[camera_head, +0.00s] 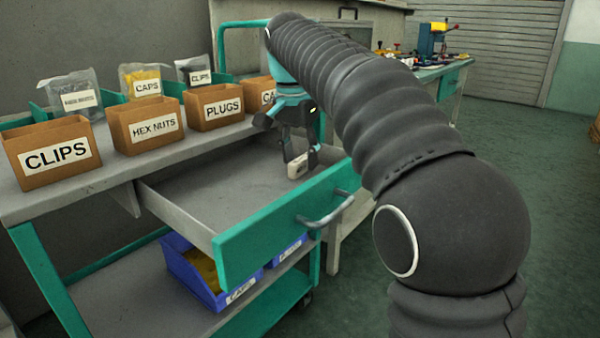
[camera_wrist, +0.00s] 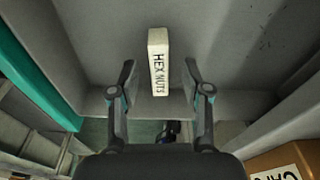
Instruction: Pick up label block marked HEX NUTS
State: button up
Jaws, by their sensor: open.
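The label block marked HEX NUTS (camera_wrist: 158,62) is a small pale block with black lettering. In the wrist view it lies on the drawer floor, ahead of my open fingers and roughly centred between them. In the head view the block (camera_head: 297,167) sits in the open drawer (camera_head: 225,185), near its right side. My gripper (camera_head: 301,160) is over the block in the head view, fingers pointing down. In the wrist view my gripper (camera_wrist: 159,88) is open, with a finger on each side. I cannot tell the exact height of the fingertips above the drawer floor.
A HEX NUTS box (camera_head: 146,125) stands on the shelf between the CLIPS box (camera_head: 50,152) and the PLUGS box (camera_head: 214,106). The green drawer front (camera_head: 270,230) has a grey handle (camera_head: 327,211). Blue bins (camera_head: 200,277) sit below. The drawer's left part is empty.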

jog(key=shift+w+f, duration=0.1)
jog(key=shift+f, duration=0.55)
jog(key=shift+c, duration=0.3)
grip_shut()
jog(key=shift+r, duration=0.1)
